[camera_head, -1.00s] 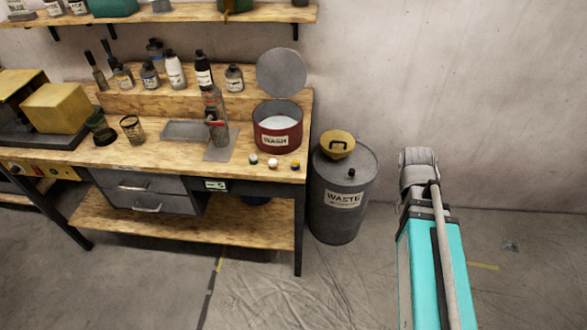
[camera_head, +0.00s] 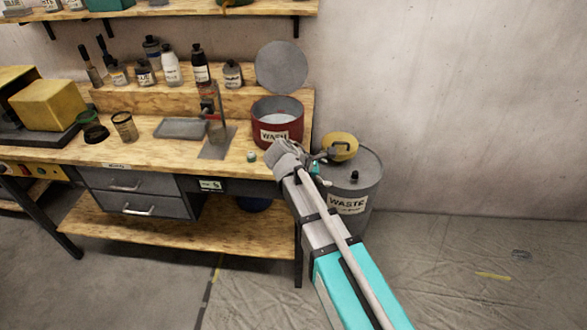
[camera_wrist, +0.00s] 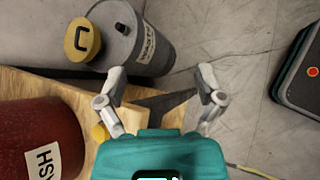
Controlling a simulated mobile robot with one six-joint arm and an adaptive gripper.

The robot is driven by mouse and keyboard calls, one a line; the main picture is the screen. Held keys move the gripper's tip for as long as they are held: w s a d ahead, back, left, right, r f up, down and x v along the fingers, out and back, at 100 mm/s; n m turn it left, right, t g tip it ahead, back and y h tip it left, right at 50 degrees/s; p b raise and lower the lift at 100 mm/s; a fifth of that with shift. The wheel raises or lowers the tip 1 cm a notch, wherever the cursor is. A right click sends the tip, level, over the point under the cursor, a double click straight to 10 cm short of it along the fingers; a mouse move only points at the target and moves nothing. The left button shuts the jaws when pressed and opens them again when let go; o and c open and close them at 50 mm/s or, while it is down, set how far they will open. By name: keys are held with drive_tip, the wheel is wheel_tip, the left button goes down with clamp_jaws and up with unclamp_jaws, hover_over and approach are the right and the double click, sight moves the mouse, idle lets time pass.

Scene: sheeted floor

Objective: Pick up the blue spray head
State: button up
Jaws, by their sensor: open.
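I cannot make out a blue spray head in either view. A small green-and-white piece (camera_head: 251,156) sits near the front edge of the workbench (camera_head: 150,158), too small to identify. In the wrist view a small yellow piece (camera_wrist: 100,132) lies on the bench beside my left finger. My gripper (camera_wrist: 160,88) is open, with its fingers wide apart and nothing held between them. It is over the bench's right front corner. In the head view my arm hides part of that corner and most of the gripper.
The red wash tub (camera_head: 277,130) stands close by on the bench. Bottles and a tray (camera_head: 181,128) are further left.

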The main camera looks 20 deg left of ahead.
drive_tip(key=s+a+n+t+b, duration=0.2)
drive_tip(key=a+n, duration=0.2)
drive_tip(key=a, duration=0.5)
drive_tip(key=s+a+n+t+b, duration=0.2)
drive_tip(key=a+n, duration=0.2)
drive_tip(key=a, duration=0.4)
drive_tip(key=shift+s+a+r+t, duration=0.15)
drive_tip(key=shift+a+t, duration=0.2)
drive_tip(key=shift+t, duration=0.05)
drive_tip(key=b+x, duration=0.3)
drive_tip(key=x, duration=0.4)
drive_tip(key=shift+w+d+f, duration=0.1)
drive_tip(key=shift+w+f, duration=0.2)
drive_tip(key=shift+w+d, duration=0.25)
drive_tip(key=shift+w, duration=0.15)
drive_tip(key=shift+f, duration=0.15)
